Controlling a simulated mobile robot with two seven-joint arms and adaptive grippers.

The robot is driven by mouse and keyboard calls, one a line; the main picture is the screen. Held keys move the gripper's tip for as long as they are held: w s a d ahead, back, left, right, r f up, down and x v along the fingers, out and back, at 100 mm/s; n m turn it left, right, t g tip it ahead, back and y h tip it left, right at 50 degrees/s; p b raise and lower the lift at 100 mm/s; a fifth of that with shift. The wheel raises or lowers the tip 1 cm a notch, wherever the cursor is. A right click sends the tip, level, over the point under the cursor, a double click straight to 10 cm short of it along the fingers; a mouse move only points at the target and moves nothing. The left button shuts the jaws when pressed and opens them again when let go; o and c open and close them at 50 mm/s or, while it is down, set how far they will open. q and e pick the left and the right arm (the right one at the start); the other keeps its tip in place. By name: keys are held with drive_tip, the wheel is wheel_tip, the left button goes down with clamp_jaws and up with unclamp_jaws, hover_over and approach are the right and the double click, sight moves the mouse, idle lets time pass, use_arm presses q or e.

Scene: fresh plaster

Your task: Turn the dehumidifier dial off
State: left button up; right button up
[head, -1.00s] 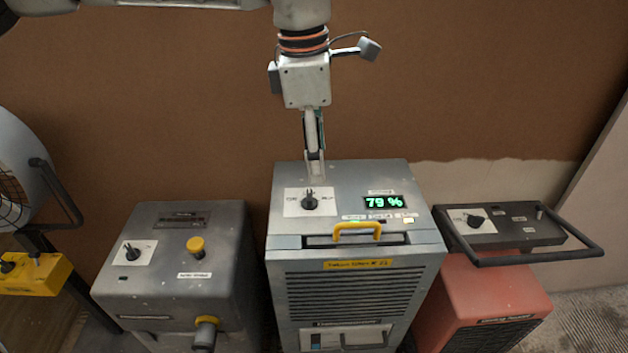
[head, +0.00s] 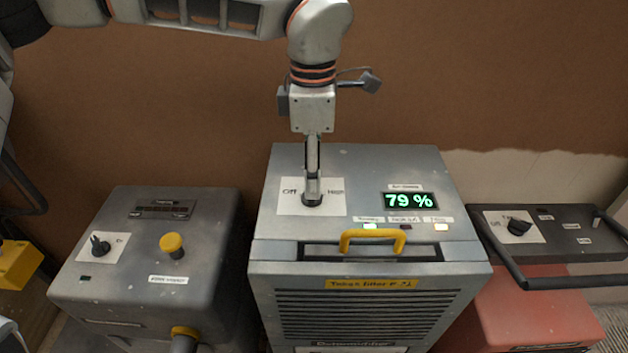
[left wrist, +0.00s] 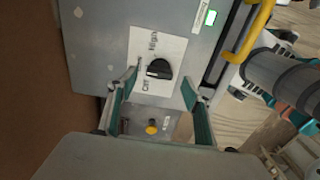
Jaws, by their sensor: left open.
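The dehumidifier (head: 350,165) is the grey cabinet in the middle of the head view, with a green 79 % display (head: 409,201). Its black dial (head: 312,200) sits on a white plate marked Off on the left and High on the right. My left gripper (head: 312,190) points down over the dial and partly hides it. In the left wrist view the dial (left wrist: 158,69) shows between the two open fingertips of the left gripper (left wrist: 161,77), apart from both. I cannot tell exactly where the dial points.
A yellow handle (head: 374,238) rises at the dehumidifier's front edge. A grey machine (head: 140,250) with its own dial and a yellow knob stands left. A red machine (head: 520,305) with a dark handle bar (head: 560,284) stands right. A brown wall is close behind.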

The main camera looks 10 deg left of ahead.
sight(308, 203)
use_arm(q)
wheel_tip(308, 203, down, 2)
drive_tip(key=shift+f, duration=0.5)
drive_tip(key=c, duration=1.1)
